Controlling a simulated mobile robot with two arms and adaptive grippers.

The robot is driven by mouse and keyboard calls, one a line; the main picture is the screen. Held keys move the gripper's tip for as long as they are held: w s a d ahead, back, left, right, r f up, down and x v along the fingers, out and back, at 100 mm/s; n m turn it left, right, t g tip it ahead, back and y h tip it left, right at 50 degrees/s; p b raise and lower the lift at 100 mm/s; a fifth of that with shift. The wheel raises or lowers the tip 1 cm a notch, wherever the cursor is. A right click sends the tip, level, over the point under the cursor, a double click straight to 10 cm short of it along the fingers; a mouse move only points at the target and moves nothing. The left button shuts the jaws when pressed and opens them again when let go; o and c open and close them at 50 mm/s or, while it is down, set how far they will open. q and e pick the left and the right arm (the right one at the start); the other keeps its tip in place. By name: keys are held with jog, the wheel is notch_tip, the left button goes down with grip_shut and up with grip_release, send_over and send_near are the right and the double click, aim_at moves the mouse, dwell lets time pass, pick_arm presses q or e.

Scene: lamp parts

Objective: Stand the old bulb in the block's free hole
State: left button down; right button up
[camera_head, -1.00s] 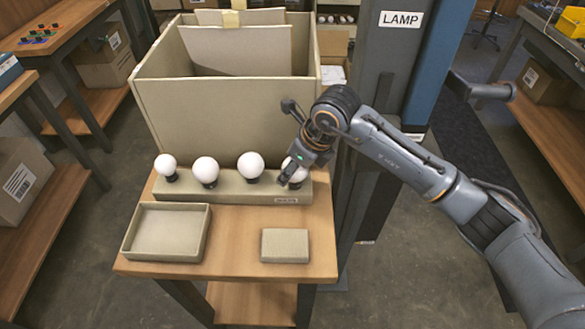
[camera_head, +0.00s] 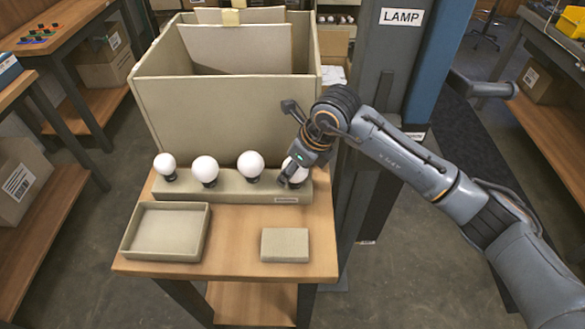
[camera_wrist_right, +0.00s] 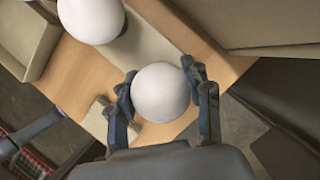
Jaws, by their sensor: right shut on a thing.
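The block (camera_head: 225,191) is a long beige bar on the wooden table, with several white bulbs in a row. Three bulbs (camera_head: 165,165), (camera_head: 205,170) and (camera_head: 250,164) stand upright along it from the left. My right gripper (camera_head: 291,178) is at the block's right end, shut on a white bulb (camera_wrist_right: 161,92). In the wrist view the fingers close on both sides of that bulb. Its base is hidden, so I cannot tell whether it sits in a hole. Another bulb (camera_wrist_right: 91,18) shows beside it. My left gripper is not in view.
An open shallow tray (camera_head: 166,258) lies at the table's front left. A small beige box (camera_head: 285,245) lies at the front right. A large open carton (camera_head: 225,113) stands behind the block. A post with a LAMP sign (camera_head: 401,18) stands right of the carton.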

jog(key=shift+r, duration=0.1)
jog(key=o, duration=1.1)
jog(key=shift+c, duration=0.2)
